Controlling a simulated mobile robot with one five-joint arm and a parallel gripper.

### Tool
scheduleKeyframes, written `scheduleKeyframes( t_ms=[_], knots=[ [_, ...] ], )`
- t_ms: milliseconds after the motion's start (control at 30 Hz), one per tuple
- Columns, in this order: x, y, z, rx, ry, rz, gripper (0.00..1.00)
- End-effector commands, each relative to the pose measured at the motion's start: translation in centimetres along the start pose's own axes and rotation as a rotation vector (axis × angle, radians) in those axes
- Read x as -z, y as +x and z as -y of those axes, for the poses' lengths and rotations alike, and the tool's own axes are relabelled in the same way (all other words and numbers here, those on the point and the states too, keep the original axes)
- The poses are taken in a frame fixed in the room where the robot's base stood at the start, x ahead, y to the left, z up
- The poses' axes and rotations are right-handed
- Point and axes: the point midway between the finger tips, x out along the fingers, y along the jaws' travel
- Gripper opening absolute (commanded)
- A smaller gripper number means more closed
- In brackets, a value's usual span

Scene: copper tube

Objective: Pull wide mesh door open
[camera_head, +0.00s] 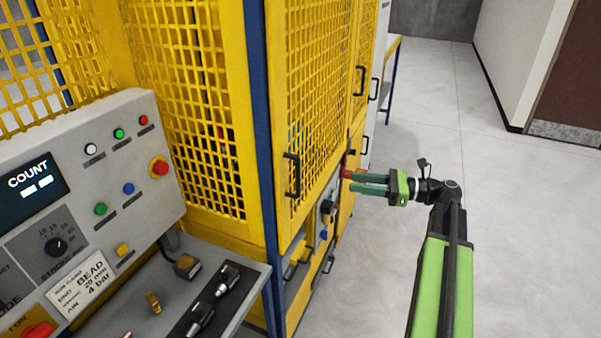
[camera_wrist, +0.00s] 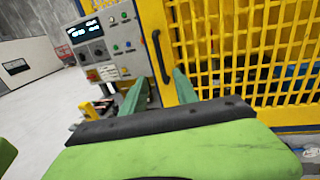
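The wide mesh door (camera_head: 308,95) is a yellow grid panel on the machine's side, beside the dark blue post, and looks shut. Its black bar handle (camera_head: 292,175) is upright near the door's left edge. My gripper (camera_head: 353,183) has green fingers pointing left toward the machine, to the right of the handle. In the wrist view my gripper (camera_wrist: 160,88) has its fingers spread apart with nothing between them. A black handle (camera_wrist: 160,57) shows beyond and between the fingertips, on a yellow frame beside mesh (camera_wrist: 235,50); the exact gap cannot be told.
A control panel (camera_head: 85,200) with buttons and a grey shelf (camera_head: 215,270) stand at the left. More black handles (camera_head: 360,80) are farther along the machine. A small red part (camera_head: 347,172) is by the fingertips. Bare floor (camera_head: 520,230) lies at the right.

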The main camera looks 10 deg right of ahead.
Motion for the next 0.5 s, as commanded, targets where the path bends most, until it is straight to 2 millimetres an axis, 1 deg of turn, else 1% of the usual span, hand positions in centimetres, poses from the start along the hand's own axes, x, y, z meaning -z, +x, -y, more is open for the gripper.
scheduleKeyframes(
  t_ms=[67, 167, 267, 500],
  knots=[
    [0.0, 0.2, -0.1, -0.001, 0.001, 0.001, 0.36],
    [0.1, 1.1, -0.1, -0.002, 0.0, 0.0, 0.36],
    [0.1, 3.0, -0.2, -0.004, -0.001, -0.001, 0.36],
    [0.1, 9.1, -0.2, -0.004, -0.002, -0.002, 0.36]
  ],
)
